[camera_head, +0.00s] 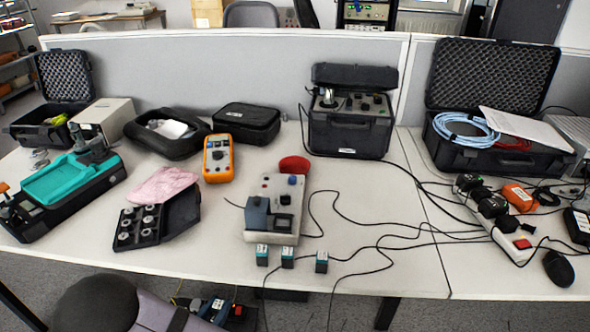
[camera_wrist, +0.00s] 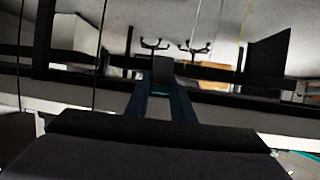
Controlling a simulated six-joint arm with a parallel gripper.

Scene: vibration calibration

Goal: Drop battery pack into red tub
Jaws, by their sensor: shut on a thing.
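The red tub (camera_head: 294,165) stands on the table in the head view, behind a grey-white device that hides part of its front. My gripper (camera_head: 229,311) is low at the bottom of the head view, in front of the table's front edge, far from the tub. In the wrist view my gripper (camera_wrist: 162,90) is shut on a small dark block with a teal edge, the battery pack (camera_wrist: 163,70), held between the fingertips. Several similar small teal-and-black packs, one of them this pack (camera_head: 287,257), stand near the table's front edge.
The grey-white device (camera_head: 272,215) stands between the front packs and the tub. An orange multimeter (camera_head: 218,158) and a black case with round parts (camera_head: 150,222) lie to its left. Black cables (camera_head: 365,215) cross the table to its right. A black instrument case (camera_head: 350,125) stands behind.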

